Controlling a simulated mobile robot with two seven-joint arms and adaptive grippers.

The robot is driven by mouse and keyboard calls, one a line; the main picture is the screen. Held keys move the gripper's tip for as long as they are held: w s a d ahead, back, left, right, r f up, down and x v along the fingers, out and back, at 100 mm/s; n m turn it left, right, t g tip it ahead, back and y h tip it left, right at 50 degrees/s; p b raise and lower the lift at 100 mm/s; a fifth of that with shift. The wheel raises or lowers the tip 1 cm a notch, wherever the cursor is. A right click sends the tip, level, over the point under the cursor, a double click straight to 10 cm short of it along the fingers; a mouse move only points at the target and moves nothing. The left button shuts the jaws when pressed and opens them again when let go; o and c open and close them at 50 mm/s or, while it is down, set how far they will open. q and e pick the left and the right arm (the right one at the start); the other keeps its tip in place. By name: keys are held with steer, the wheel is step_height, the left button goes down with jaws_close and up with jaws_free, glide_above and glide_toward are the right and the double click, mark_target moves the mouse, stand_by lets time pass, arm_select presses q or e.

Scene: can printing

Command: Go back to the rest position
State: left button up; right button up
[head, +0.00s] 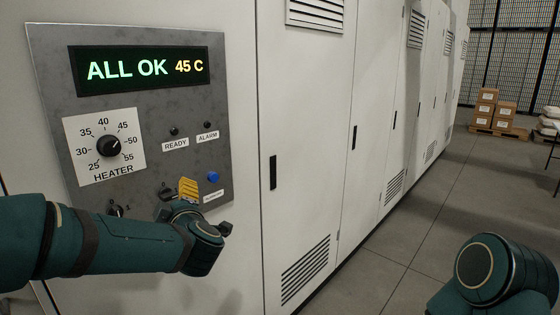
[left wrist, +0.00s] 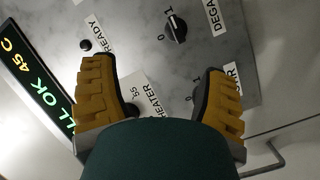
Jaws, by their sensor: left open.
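My left arm reaches in from the left in the head view, with the left gripper (head: 188,188) in front of the lower part of a grey control panel (head: 130,60). In the left wrist view the two yellow fingers of the left gripper (left wrist: 158,100) are wide apart with nothing between them. The panel's display (head: 140,69) reads "ALL OK 45 C". The heater knob (head: 108,146) is on a white dial below it. My right arm shows only as a green joint at the lower right of the head view; its gripper is out of view.
A blue button (head: 213,177) is right of the left gripper, which hides part of the lower panel. A switch (left wrist: 176,29) shows in the left wrist view. White cabinets (head: 300,130) line the wall. Boxes on a pallet (head: 495,130) stand far back; the floor between is clear.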

arm_select(q)
steer(key=s+d+f+m+g+h, duration=0.1)
steer(key=d+f+m+h, duration=0.2)
steer(key=f, duration=0.6)
steer(key=s+d+f+m+g+h, duration=0.1)
steer(key=d+f+m+g+h, duration=0.2)
steer(key=f, duration=0.7)
steer(key=s+d+f+m+h, duration=0.2)
steer(key=f+m+h, duration=0.15)
steer(key=f, duration=0.55)
steer(key=s+d+f+m+g+h, duration=0.1)
steer(key=s+d+f+m+g, duration=0.2)
steer(key=s+f, duration=0.6)
steer(key=s+d+f+m+g+h, duration=0.2)
steer(key=s+f+g, duration=0.4)
steer(key=s, duration=0.6)
step_height(320, 180, down, 3)
steer(key=shift+s+d+r+m, duration=0.15)
steer(key=shift+s+d+m, duration=0.1)
steer(key=shift+d+m, duration=0.3)
steer(key=shift+o, duration=0.2)
steer(key=shift+w, duration=0.1)
